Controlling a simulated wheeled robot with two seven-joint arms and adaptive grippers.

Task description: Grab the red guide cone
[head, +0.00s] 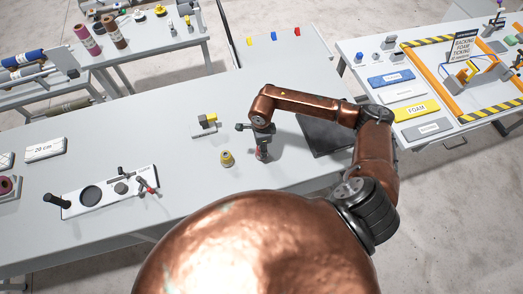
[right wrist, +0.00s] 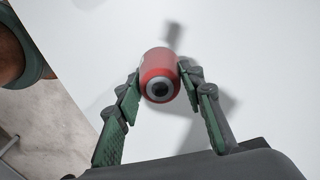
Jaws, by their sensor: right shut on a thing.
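The red guide cone (right wrist: 157,66) is a small rounded red piece with a grey ring and dark hole at its near end. It sits between the fingertips of my right gripper (right wrist: 160,82), which is shut on it. In the head view my right gripper (head: 263,153) points down at the grey table, and only a little red shows between its fingers. I cannot tell whether the cone touches the table. My left gripper is in neither view.
A white fixture plate (head: 110,192) lies at left. A dark mat (head: 325,136) lies right of the gripper, under my arm.

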